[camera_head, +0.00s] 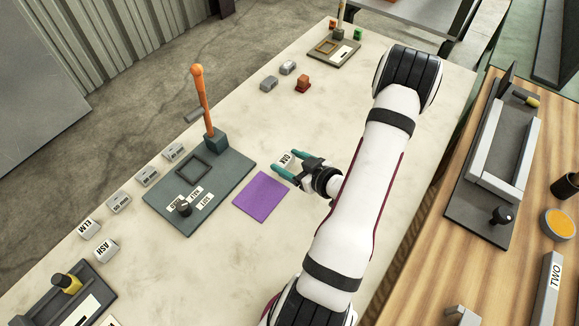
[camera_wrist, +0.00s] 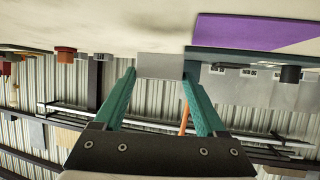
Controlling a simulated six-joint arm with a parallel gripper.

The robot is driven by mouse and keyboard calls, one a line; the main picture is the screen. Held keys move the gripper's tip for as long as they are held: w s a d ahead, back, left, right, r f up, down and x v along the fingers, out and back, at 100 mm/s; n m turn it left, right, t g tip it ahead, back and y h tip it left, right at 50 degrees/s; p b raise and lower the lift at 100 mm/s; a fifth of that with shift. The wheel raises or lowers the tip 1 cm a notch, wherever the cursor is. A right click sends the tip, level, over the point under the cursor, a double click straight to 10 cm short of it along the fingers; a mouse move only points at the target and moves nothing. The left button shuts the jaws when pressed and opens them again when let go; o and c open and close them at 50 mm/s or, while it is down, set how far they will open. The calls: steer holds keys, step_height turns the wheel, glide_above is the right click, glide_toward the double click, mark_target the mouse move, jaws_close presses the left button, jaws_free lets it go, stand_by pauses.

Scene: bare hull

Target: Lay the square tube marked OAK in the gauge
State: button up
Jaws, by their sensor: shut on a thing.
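My gripper (camera_head: 289,164) is shut on a small pale block (camera_head: 286,158) with a dark label that looks like OAK, upside down in the head view. In the wrist view the block (camera_wrist: 160,66) shows as a plain grey face between the teal fingertips (camera_wrist: 159,76). It is held just beyond the upper right edge of the purple mat (camera_head: 262,197); its height above the table is hard to tell. A teal plate with a dark square frame (camera_head: 194,168), an orange lever and small word labels, possibly the gauge, lies to the left. Nothing is in the frame.
Blocks marked ELM (camera_head: 89,228) and ASH (camera_head: 106,250) stand lower left, with several grey blocks (camera_head: 147,176) along the table's left edge. The upright orange lever (camera_head: 202,100) is a tall obstacle.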

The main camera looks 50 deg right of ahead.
steer(key=shift+f, duration=1.45)
steer(key=shift+f, duration=0.15)
steer(key=o, duration=1.3)
